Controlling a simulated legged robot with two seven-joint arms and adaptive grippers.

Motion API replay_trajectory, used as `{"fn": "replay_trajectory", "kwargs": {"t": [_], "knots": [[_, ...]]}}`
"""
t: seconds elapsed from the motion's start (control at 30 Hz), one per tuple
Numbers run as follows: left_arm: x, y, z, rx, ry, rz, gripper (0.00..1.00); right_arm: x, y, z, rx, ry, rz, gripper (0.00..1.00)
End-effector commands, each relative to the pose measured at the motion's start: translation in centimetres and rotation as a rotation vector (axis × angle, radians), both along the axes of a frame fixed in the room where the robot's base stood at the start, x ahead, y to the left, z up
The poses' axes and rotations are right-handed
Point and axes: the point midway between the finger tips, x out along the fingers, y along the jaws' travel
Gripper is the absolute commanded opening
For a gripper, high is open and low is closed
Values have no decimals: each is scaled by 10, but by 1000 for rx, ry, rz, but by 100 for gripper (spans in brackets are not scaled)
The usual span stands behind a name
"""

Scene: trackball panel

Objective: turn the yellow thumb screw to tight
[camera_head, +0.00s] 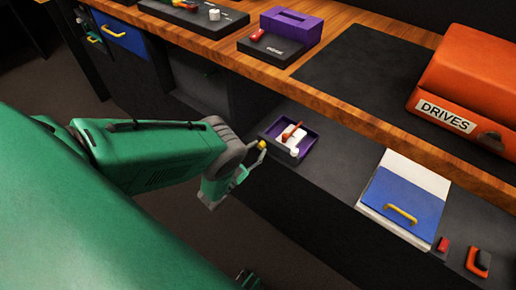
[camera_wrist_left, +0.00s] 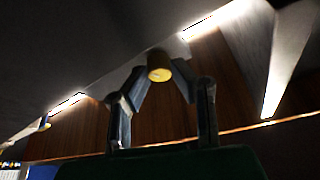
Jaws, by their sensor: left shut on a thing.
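The yellow thumb screw (camera_wrist_left: 159,66) shows in the left wrist view as a short yellow cylinder with a round end facing the camera. My left gripper (camera_wrist_left: 158,80) is shut on it, with one finger on each side. In the head view the screw is a small yellow spot (camera_head: 262,144) at the tip of my left gripper (camera_head: 260,150), by the front of the dark bench below the wooden top. The panel around the screw and any tight mark cannot be made out.
A purple tray (camera_head: 312,139) with white pieces lies just right of the gripper. The wooden counter edge (camera_head: 330,103) runs above it. A blue panel with a yellow handle (camera_head: 404,200), an orange DRIVES box (camera_head: 470,90) and a purple box (camera_head: 292,25) stand farther right and back.

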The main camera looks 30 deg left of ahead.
Motion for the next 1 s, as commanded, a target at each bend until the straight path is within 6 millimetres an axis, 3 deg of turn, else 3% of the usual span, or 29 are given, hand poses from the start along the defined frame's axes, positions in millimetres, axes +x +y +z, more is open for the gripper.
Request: {"fn": "replay_trajectory", "kwargs": {"t": [1.0], "knots": [[-4, 0, -2, 950, -59, -11, 0, 0, 0, 11, 0, 0, 0, 81]]}}
